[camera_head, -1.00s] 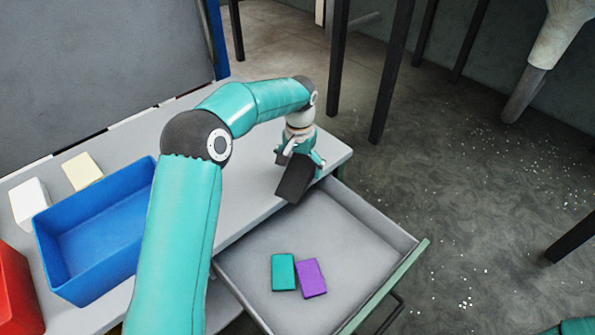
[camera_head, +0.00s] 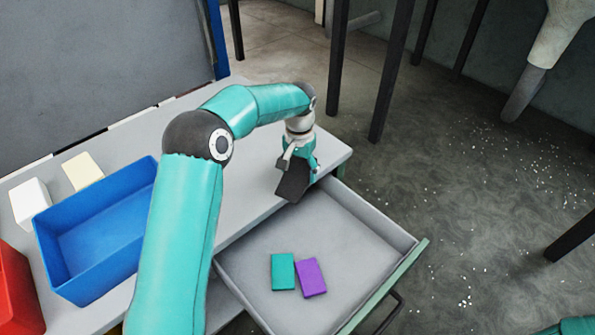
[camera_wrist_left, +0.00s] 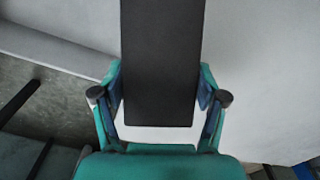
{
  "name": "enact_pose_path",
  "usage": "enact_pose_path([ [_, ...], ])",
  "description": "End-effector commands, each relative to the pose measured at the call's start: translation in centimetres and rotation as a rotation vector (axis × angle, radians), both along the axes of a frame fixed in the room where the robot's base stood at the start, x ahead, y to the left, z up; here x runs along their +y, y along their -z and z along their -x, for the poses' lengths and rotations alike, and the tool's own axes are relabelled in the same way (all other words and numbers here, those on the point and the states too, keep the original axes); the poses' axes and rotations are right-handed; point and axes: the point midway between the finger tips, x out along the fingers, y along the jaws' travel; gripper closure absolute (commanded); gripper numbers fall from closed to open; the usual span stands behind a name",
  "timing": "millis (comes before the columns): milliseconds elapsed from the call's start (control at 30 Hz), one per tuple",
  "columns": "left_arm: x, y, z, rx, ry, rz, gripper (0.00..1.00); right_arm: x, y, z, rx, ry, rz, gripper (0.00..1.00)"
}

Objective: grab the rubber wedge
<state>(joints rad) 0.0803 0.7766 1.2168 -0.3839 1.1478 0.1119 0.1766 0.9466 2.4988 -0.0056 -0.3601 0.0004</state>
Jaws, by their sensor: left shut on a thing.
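The rubber wedge (camera_head: 293,182) is a dark, nearly black block at the front edge of the grey worktop, above the far end of the open drawer. My left gripper (camera_head: 299,161) is above it, shut on it. In the left wrist view the wedge (camera_wrist_left: 160,55) is a long dark slab, with the fingers of the left gripper (camera_wrist_left: 160,92) against its two sides near its close end. I cannot tell whether the wedge touches the worktop. My right gripper is not in view.
The open drawer (camera_head: 355,235) holds a teal block (camera_head: 283,272) and a purple block (camera_head: 311,278). On the worktop at left are a blue bin (camera_head: 100,240), a red bin (camera_head: 15,290), a white block (camera_head: 30,203) and a cream block (camera_head: 82,171). Dark posts stand behind.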

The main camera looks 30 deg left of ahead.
Motion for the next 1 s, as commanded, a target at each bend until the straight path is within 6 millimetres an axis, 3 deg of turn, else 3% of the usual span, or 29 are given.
enact_pose_path([
  [267,0.1,-1.0,-0.1,-0.004,-0.001,-0.001,0.73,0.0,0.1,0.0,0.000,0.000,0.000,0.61],
  [467,0.1,-3.5,-0.1,-0.007,-0.001,-0.001,0.73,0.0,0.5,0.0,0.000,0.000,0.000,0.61],
  [700,0.0,-8.9,-0.1,-0.009,-0.002,0.001,0.73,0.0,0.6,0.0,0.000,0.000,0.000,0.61],
  [1000,0.1,-16.1,-0.1,-0.005,-0.002,0.000,0.73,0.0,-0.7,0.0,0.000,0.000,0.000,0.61],
])
